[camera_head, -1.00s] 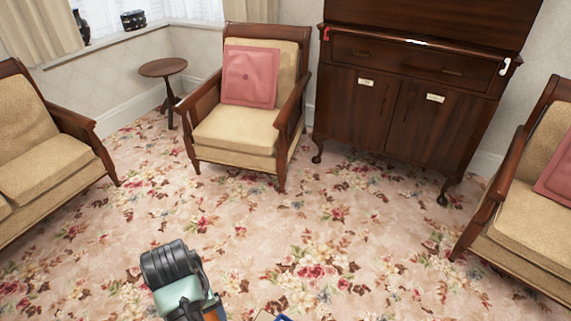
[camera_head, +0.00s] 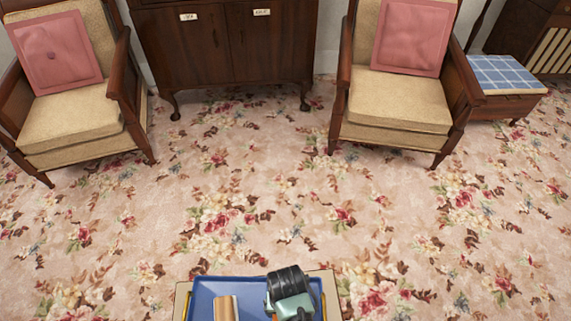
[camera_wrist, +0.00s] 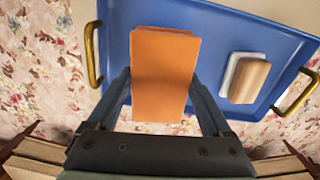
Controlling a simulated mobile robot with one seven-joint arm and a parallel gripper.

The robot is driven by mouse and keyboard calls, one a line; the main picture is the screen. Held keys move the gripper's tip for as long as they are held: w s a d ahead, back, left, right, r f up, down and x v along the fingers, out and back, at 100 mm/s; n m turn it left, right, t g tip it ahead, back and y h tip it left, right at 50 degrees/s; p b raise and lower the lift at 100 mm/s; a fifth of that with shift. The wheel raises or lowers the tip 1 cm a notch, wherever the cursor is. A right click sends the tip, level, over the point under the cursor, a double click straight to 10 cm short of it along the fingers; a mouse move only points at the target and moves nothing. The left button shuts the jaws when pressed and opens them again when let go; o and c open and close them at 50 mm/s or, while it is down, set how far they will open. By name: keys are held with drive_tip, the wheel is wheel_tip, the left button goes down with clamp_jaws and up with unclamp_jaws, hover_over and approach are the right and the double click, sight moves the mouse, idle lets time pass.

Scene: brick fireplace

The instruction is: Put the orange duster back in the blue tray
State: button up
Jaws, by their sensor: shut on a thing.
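The orange duster (camera_wrist: 165,75) is held between the two fingers of my gripper (camera_wrist: 163,85) in the wrist view. It appears over the blue tray (camera_wrist: 225,28), near one edge; its exact height above the tray cannot be told. In the head view the blue tray (camera_head: 204,289) is at the bottom, cut off by the frame. My wrist covers its right part there and hides most of the duster and the fingers. A wooden-backed block with a pale layer (camera_wrist: 249,80) lies in the tray, to the right of the duster.
The tray has brass handles (camera_wrist: 92,55) and rests on a pale surface (camera_head: 332,282). Beyond is open floral carpet (camera_head: 260,190). Two armchairs with pink cushions (camera_head: 412,38), a dark cabinet (camera_head: 230,50) and a blue checked stool (camera_head: 506,72) stand at the back.

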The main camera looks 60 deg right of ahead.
wheel_tip(320, 180, down, 7)
drive_tip(key=shift+r+b, duration=0.15)
drive_tip(key=shift+b, duration=0.8)
drive_tip(key=o, duration=1.1)
